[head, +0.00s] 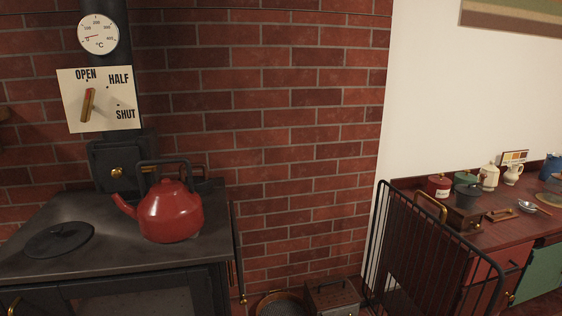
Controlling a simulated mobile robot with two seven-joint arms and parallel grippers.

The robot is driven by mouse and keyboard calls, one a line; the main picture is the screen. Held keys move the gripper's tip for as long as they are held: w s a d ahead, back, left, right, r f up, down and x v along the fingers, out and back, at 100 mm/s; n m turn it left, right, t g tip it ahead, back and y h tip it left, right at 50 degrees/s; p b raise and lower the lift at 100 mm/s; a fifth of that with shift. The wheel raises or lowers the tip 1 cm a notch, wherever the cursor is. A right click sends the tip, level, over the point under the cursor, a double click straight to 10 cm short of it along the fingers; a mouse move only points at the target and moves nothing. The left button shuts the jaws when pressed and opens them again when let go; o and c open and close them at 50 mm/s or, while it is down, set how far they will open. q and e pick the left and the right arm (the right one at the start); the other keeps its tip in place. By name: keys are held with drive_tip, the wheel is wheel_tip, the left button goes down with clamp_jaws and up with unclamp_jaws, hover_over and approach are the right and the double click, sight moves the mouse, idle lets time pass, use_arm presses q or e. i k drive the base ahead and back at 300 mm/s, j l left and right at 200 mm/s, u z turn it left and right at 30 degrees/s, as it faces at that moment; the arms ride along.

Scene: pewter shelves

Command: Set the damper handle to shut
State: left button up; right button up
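The damper handle (88,104) is a short wood-and-brass lever on a cream plate (101,118) fixed to the dark stove pipe at the upper left. The plate is marked OPEN at the top, HALF at the upper right and SHUT at the right, with small dots by the words. The handle stands nearly upright, tilted slightly right, with its upper end below the OPEN mark. Neither of my grippers shows in the head view.
A red kettle (172,212) stands on the black stove (120,262) below the plate, with a round lid (59,239) to its left. A black metal guard (424,262) stands before the red counter (500,234) at right. A brick wall (290,130) lies behind.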

sight(88, 107)
drive_tip(key=u, duration=1.35)
